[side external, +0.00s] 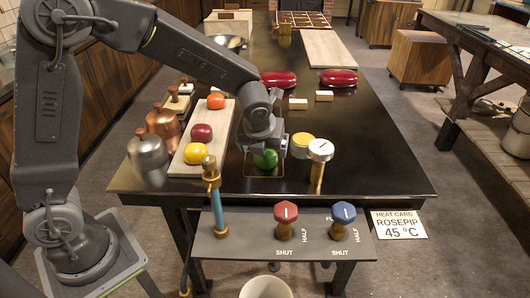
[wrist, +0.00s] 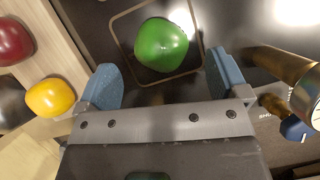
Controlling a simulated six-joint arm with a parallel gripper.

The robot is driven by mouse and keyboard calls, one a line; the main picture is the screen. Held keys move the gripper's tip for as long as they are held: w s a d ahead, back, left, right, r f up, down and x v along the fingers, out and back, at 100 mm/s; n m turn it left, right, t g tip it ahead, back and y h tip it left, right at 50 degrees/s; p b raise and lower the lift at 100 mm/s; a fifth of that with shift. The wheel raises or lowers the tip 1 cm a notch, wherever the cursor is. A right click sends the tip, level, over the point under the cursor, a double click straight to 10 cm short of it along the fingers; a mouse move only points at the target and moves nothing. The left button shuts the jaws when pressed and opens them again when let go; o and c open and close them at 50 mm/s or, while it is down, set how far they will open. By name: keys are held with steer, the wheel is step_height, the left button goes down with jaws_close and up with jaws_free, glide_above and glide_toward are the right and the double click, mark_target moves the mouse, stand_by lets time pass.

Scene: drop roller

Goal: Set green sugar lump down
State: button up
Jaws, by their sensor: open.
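The green sugar lump (wrist: 161,45) is a rounded green block in the wrist view. It rests on the dark table inside a thin square outline (wrist: 122,32). In the side external view the green lump (side external: 265,159) shows just below my gripper (side external: 262,150), partly covered by it. In the wrist view my gripper (wrist: 165,80) has its two blue fingers spread wide, with the lump ahead of and between them, apart from both. Nothing is held.
A pale board (side external: 183,166) to the left carries orange, red and yellow lumps. Metal canisters (side external: 148,155) stand left of it. A brass post with a white dial (side external: 320,151) and a yellow-topped jar (side external: 301,145) stand close on the right. A valve panel (side external: 250,244) is in front.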

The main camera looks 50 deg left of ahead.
steer(key=v, duration=0.8)
steer(key=shift+r, duration=0.1)
steer(key=s+a+r+n+h, duration=0.1)
steer(key=s+r+n, duration=0.1)
steer(key=s+n, duration=0.8)
steer(key=s+a+r+n+t+h, duration=0.1)
steer(key=s+a+r+n, duration=0.1)
steer(key=s+n, duration=0.8)
steer(key=r+n, duration=0.1)
steer(key=n, duration=0.8)
steer(key=shift+r+t+h, duration=0.2)
steer(key=shift+t+h, duration=0.1)
